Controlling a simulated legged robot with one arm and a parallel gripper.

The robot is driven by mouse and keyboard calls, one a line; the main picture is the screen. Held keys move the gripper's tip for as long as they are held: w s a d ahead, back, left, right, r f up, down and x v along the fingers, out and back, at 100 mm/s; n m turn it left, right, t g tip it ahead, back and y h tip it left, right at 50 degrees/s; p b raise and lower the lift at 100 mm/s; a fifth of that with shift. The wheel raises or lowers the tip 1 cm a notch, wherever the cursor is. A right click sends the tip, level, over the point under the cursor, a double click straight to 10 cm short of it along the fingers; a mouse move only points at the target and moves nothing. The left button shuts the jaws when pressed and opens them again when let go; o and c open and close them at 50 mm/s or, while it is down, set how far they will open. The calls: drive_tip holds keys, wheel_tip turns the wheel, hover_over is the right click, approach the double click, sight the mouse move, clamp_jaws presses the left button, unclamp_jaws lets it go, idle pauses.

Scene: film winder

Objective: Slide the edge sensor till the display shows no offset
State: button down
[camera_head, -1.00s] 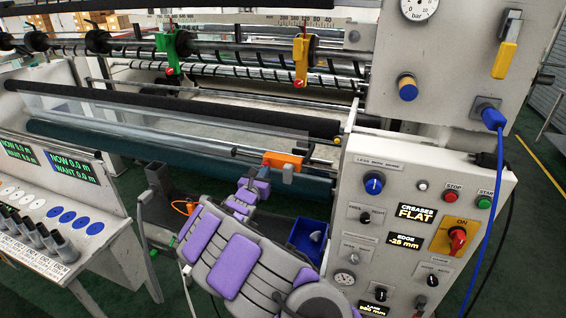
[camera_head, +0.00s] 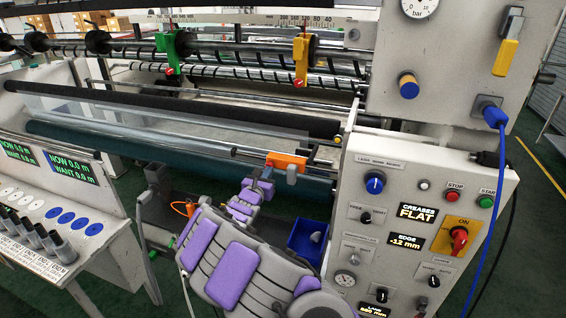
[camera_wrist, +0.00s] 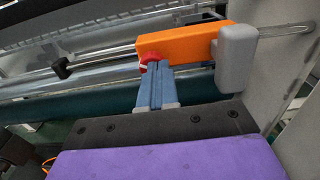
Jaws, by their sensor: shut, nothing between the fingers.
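The edge sensor is an orange block (camera_head: 286,160) on a thin rail, with a grey head at its right end. In the wrist view the orange block (camera_wrist: 185,48) has the grey head (camera_wrist: 236,57) on its right and a red knob (camera_wrist: 151,56) at its lower left. My gripper (camera_wrist: 154,76) is shut and empty, its blue-grey fingertips close below the red knob and seemingly touching it. In the head view my gripper (camera_head: 266,174) is just below left of the block. The edge display (camera_head: 406,242) seems to read -3.2 mm; its digits are small.
The control panel (camera_head: 395,275) with knobs and buttons stands right of the sensor. The dark roller (camera_head: 180,108) runs above the rail. A blue bin (camera_head: 307,240) sits below, and a blue cable (camera_head: 490,225) hangs at the right.

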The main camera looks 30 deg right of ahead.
drive_tip(key=shift+s+d+b, duration=0.55)
drive_tip(key=shift+s, duration=0.05)
idle(0.5)
idle(0.6)
drive_tip(key=shift+w+a+p, duration=0.95)
drive_tip(key=shift+w+p, duration=0.15)
drive_tip(key=shift+w, duration=0.1)
drive_tip(key=v, duration=1)
idle(0.4)
drive_tip(key=shift+f, duration=0.1)
